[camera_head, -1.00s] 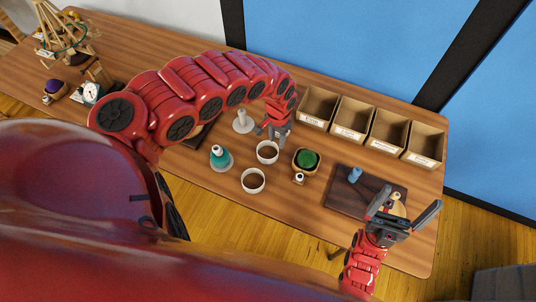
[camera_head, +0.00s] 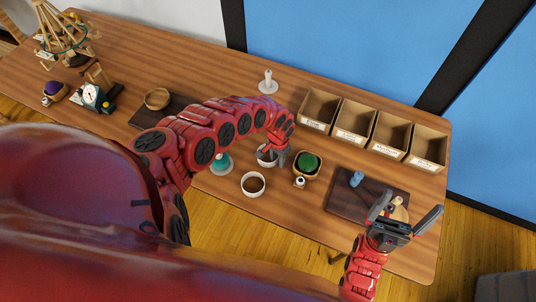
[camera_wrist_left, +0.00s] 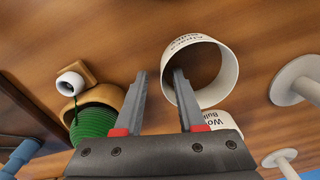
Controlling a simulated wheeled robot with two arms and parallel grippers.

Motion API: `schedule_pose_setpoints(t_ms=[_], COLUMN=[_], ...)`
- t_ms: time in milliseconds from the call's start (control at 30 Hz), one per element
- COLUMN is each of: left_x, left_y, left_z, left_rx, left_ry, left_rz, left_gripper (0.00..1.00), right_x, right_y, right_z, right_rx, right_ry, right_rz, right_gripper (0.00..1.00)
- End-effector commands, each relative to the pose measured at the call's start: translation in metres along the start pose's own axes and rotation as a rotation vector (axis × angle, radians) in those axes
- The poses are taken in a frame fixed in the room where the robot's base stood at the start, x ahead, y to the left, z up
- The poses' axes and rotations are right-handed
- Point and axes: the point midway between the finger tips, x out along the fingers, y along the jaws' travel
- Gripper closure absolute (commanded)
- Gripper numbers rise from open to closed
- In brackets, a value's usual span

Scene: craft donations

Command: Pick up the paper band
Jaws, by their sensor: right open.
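White paper bands stand as rings on the table. One band (camera_head: 262,161) is partly hidden behind my left gripper (camera_head: 281,160) in the head view. Another band (camera_head: 253,184) stands nearer to me. In the left wrist view a band marked "Alpaca Bulky" (camera_wrist_left: 229,76) lies ahead of my left gripper (camera_wrist_left: 157,76), which is open and empty. Its right finger overlaps the ring's left side, and its left finger is outside; contact cannot be told. Part of another lettered band (camera_wrist_left: 222,120) shows behind the gripper body. My right gripper (camera_head: 412,202) is open and empty.
A bowl with green yarn (camera_head: 307,163) stands close right of the left gripper, with a small spool (camera_head: 299,183) beside it. A teal cone (camera_head: 220,165) is to the left. Cardboard bins (camera_head: 390,134) line the back. A dark board (camera_head: 342,204) lies at right.

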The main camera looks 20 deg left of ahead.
Motion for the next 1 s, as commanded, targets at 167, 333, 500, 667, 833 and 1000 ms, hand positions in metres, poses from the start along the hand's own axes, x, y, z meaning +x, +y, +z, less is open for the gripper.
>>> schedule_pose_setpoints(t_ms=[167,333,500,667,833,1000], left_x=[0.0017,0.0017,0.0017,0.0017,0.0017,0.0010], left_y=[-0.0007,-0.0006,-0.0006,-0.0005,-0.0005,-0.0005], left_z=[-0.0001,0.0000,0.0001,0.0001,0.0001,-0.0001], left_rx=[0.000,-0.001,-0.001,-0.001,-0.001,-0.001], left_ry=[0.000,0.000,0.000,0.000,0.000,0.000], left_rz=[-0.001,-0.001,-0.001,-0.001,-0.001,-0.001], left_gripper=[0.61,0.74,1.00,1.00,1.00,1.00], right_x=[0.0001,0.0001,0.0002,0.0001,0.0001,0.0000], right_y=[0.0000,0.0000,0.0000,0.0000,0.0000,0.0000], right_z=[0.0000,0.0000,0.0000,0.0000,0.0000,0.0000], right_rx=[0.000,0.000,0.000,0.000,0.000,0.000], right_ry=[0.000,0.000,0.000,0.000,0.000,0.000], right_rz=[0.000,0.000,0.000,0.000,0.000,0.000], right_gripper=[0.00,0.00,0.00,0.00,0.00,0.00])
